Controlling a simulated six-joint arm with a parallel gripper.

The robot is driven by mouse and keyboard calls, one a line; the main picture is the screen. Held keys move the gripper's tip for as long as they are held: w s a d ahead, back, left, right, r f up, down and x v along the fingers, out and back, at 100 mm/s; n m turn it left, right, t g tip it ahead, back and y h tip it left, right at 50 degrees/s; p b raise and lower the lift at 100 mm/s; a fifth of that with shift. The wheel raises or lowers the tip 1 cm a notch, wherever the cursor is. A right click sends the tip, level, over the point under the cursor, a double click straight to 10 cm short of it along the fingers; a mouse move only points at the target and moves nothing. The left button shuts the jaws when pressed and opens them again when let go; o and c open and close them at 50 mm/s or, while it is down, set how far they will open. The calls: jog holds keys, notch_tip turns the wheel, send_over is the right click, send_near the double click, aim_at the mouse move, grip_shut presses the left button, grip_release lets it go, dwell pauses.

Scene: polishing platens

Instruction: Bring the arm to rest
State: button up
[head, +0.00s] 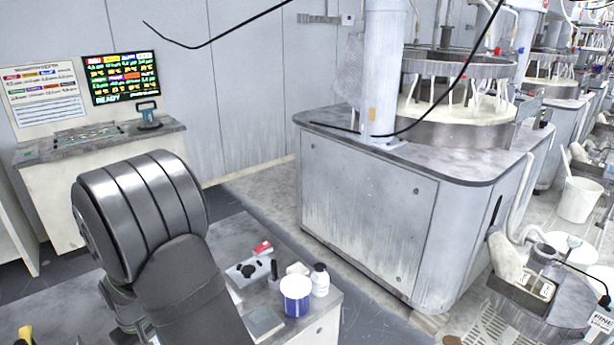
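A thick dark grey arm link of mine (140,215), with a ribbed, rounded joint, fills the lower left of the head view. It stands in front of the small bench and hides part of it. My gripper is not in the picture, so its opening and anything in it cannot be seen.
A small bench (325,312) holds a blue-and-white tub (296,297), a white bottle (319,280) and a red-topped item (262,248). A large polishing machine (365,210) stands behind it. A console (60,205) with a screen (122,78) is at left. A black cable (455,85) hangs across the view.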

notch_tip(320, 180, up, 11)
notch_tip(320, 180, down, 18)
jog(key=shift+r, duration=0.1)
jog(key=m, duration=1.2)
dwell(0.4)
dwell(0.5)
jog(key=n, duration=0.4)
jog(key=shift+n, duration=0.4)
jog(key=n, duration=0.4)
jog(key=shift+n, duration=0.4)
